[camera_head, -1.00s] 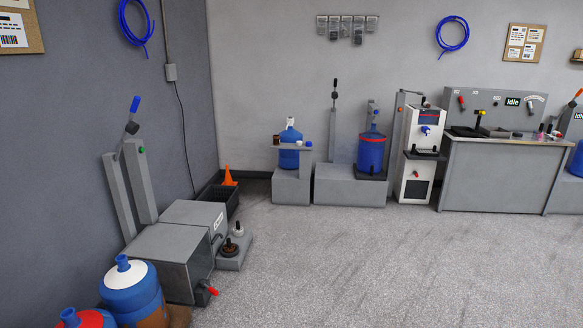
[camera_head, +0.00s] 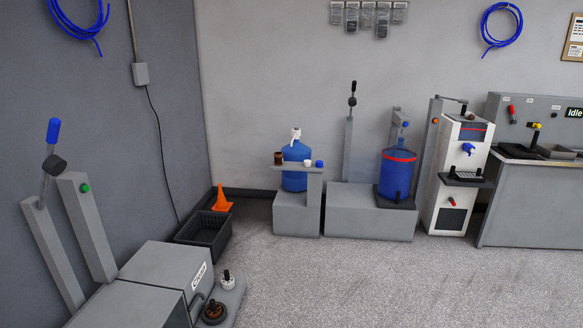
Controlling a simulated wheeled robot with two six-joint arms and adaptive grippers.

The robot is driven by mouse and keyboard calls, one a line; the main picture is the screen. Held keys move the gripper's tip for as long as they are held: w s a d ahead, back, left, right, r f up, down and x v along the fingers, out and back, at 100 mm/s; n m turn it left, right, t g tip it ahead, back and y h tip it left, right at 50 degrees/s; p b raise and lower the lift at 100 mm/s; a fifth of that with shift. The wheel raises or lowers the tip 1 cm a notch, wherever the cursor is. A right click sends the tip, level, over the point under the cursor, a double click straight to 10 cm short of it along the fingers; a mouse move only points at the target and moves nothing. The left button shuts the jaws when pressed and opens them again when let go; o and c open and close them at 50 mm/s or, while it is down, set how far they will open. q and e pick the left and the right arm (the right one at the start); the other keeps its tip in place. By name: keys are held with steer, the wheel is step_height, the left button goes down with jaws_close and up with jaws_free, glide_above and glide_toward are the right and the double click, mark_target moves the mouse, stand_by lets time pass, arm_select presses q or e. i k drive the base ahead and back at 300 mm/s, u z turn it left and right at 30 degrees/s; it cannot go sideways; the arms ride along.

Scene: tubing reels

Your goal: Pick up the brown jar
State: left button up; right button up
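A small brown jar (camera_head: 278,158) stands on the left end of a narrow grey shelf (camera_head: 290,167) in front of a blue water jug (camera_head: 295,180), in the middle of the view. A white cup (camera_head: 308,163) and a blue cup (camera_head: 319,163) stand at the shelf's right end. The jar is small here and its details cannot be made out. Neither of my grippers shows in the head view.
A grey machine (camera_head: 150,285) with levers fills the lower left. A black crate (camera_head: 205,236) and orange cone (camera_head: 221,200) stand by the corner. A blue drum (camera_head: 397,175) and white dispenser (camera_head: 458,180) stand right of the jug. The floor (camera_head: 370,285) in front is clear.

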mark_target(278, 159)
steer(key=i, duration=4.7)
steer(key=z, duration=0.9)
